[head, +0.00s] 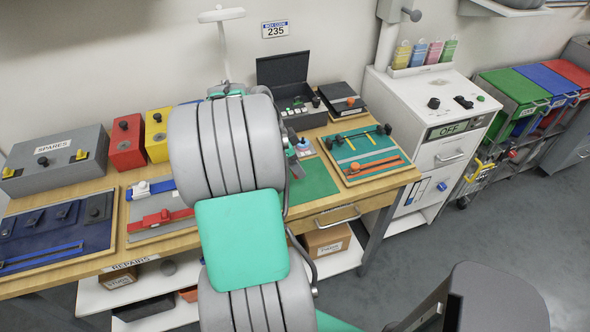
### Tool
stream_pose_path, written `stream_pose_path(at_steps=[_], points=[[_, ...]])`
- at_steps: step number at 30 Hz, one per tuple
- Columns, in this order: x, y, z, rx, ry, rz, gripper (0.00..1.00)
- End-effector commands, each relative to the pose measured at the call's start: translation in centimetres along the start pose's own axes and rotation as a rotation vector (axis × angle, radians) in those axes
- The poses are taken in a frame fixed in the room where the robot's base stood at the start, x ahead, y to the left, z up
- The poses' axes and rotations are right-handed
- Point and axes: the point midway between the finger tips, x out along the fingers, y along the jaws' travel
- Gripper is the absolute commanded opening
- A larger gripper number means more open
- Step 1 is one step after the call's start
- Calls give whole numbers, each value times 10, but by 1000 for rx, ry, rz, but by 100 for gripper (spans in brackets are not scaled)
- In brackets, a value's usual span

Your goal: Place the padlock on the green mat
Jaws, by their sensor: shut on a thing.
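The green mat (316,181) lies on the wooden bench, just right of my arm, and its left part is hidden behind the arm. My gripper (296,164) is mostly hidden behind my arm; only a dark edge of it shows, above or beside the mat's left side. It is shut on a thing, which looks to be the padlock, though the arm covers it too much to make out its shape. Whether it touches the mat cannot be told. A small grey-blue item (303,148) shows at the mat's back edge.
A framed green tray (376,168) with tools stands right of the mat. An open black case (287,90) stands behind. Red (127,142) and yellow (157,134) boxes, a grey SPARES box (60,160) and a blue tool tray (60,228) are to the left. A white cabinet (425,110) stands at right.

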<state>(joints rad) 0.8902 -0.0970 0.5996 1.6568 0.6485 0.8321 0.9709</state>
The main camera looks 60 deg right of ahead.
Motion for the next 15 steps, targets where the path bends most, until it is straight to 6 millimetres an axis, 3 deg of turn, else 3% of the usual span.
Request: stream_pose_path(at_steps=[7,12,15], points=[[26,-21,7,0,0,1,0],[50,-20,18,-1,0,-1,0],[51,-20,18,0,0,-4,0]])
